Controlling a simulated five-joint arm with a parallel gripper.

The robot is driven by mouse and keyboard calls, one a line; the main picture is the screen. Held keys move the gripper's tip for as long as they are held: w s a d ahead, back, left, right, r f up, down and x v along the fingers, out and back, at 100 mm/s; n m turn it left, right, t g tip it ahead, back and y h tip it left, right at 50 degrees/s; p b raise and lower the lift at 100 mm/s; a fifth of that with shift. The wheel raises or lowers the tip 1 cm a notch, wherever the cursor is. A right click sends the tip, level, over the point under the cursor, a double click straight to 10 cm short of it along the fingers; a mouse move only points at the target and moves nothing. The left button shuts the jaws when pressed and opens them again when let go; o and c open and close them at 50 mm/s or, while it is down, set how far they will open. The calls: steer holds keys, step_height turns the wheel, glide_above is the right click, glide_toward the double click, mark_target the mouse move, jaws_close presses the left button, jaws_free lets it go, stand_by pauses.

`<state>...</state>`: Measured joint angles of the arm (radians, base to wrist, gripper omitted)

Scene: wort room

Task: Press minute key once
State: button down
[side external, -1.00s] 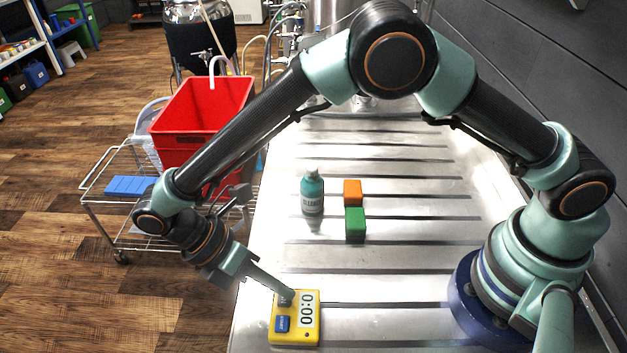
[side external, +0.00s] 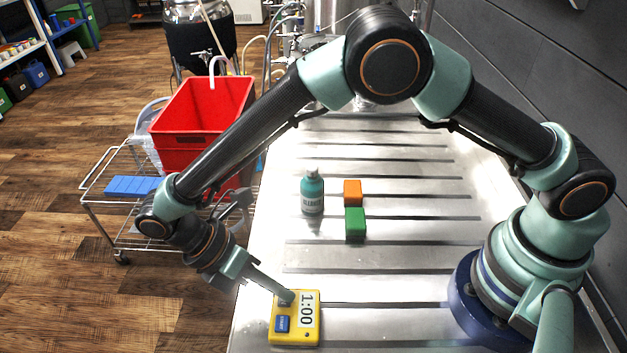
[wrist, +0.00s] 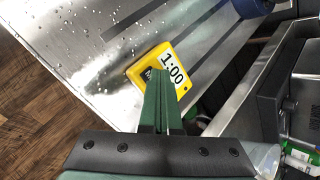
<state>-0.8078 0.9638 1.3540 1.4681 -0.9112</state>
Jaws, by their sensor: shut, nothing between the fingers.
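The yellow timer (side external: 308,337) lies at the near left end of the metal table. Its white display reads 1:00, and it also shows in the wrist view (wrist: 161,52). A blue key (side external: 283,324) is on its near left part. My gripper (side external: 288,298) is shut and empty, with its tips at the timer's far key, which they mostly cover. In the wrist view my shut fingers (wrist: 160,78) reach over the timer's edge at a dark key marked with an M. I cannot tell whether the tips still press it.
A teal cleaner bottle (side external: 312,192), an orange block (side external: 352,192) and a green block (side external: 355,224) stand farther back on the slotted table (side external: 400,263). A red crate (side external: 190,125) and a blue item (side external: 131,186) sit on a wire cart at left.

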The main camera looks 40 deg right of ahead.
mark_target(280, 299)
steer(key=shift+r, duration=0.85)
steer(key=shift+r, duration=2.55)
steer(key=w+d+r+m+t+y, duration=0.2)
steer(key=w+d+r+m+y, duration=0.1)
steer(key=d+r+m, duration=0.3)
steer(key=w+d+r+m+t+y, duration=0.25)
steer(key=d+r+m, duration=0.2)
steer(key=d, duration=0.25)
steer(key=s+d+r+m+t, duration=0.1)
steer(key=d+r+m+t, duration=0.1)
steer(key=d, duration=0.5)
steer(key=s+d+r+m+t, duration=0.2)
steer(key=d+m+t, duration=0.2)
steer(key=d+m, duration=0.3)
steer(key=shift+r, duration=0.2)
